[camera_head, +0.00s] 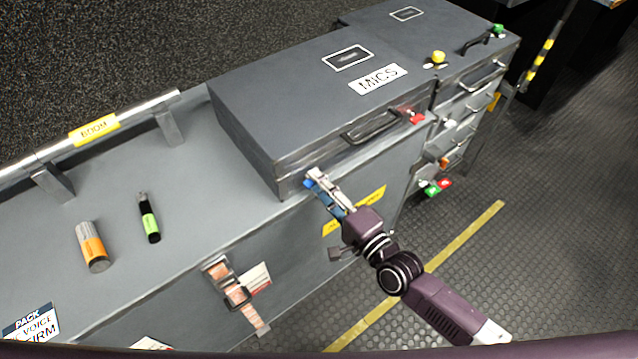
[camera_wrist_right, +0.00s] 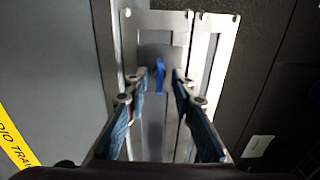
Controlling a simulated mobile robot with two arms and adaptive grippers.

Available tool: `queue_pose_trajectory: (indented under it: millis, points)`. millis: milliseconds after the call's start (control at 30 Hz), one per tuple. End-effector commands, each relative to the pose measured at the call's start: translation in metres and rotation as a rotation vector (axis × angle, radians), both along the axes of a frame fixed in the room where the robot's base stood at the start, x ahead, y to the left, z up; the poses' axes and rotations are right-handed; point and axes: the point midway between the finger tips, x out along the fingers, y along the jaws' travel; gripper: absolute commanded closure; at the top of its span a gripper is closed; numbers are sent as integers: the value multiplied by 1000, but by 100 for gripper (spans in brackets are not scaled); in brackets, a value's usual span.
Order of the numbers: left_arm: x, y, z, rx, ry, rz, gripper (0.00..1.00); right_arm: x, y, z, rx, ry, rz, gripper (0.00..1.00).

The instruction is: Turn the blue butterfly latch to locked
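The blue butterfly latch shows in the right wrist view as an upright blue tab (camera_wrist_right: 159,76) on a metal plate (camera_wrist_right: 212,65). In the head view a small blue bit of it (camera_head: 309,184) shows at the lower front corner of the MICS case (camera_head: 290,85), mostly behind my right gripper (camera_head: 318,180). In the wrist view the right gripper (camera_wrist_right: 160,82) is open, one finger on each side of the blue tab. Gaps show beside the tab; I cannot tell how far its depth lies from the fingertips. My left gripper is not in view.
A red latch (camera_head: 417,118) sits at the case's other front corner, past a handle (camera_head: 370,128). The case stands on a grey bench (camera_head: 190,245) with an orange cylinder (camera_head: 93,247) and a green-black cylinder (camera_head: 148,218). A strap buckle (camera_head: 236,295) hangs on the bench front. Open floor lies right.

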Motion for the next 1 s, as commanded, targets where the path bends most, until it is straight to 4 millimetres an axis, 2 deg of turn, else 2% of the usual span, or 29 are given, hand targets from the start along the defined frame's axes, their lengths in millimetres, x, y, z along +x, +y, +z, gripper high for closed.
queue_pose_trajectory:
  millis: [267, 700, 833, 1000]
  points:
    - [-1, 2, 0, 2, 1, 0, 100, -11, -7, -2, -4, 3, 1, 77]
    - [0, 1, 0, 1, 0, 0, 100, -80, -58, -2, -4, 3, 1, 77]
    - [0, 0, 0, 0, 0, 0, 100, -92, -67, -1, -2, 2, 1, 77]
    - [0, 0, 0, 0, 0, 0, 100, -97, -71, -1, -1, 1, 0, 77]
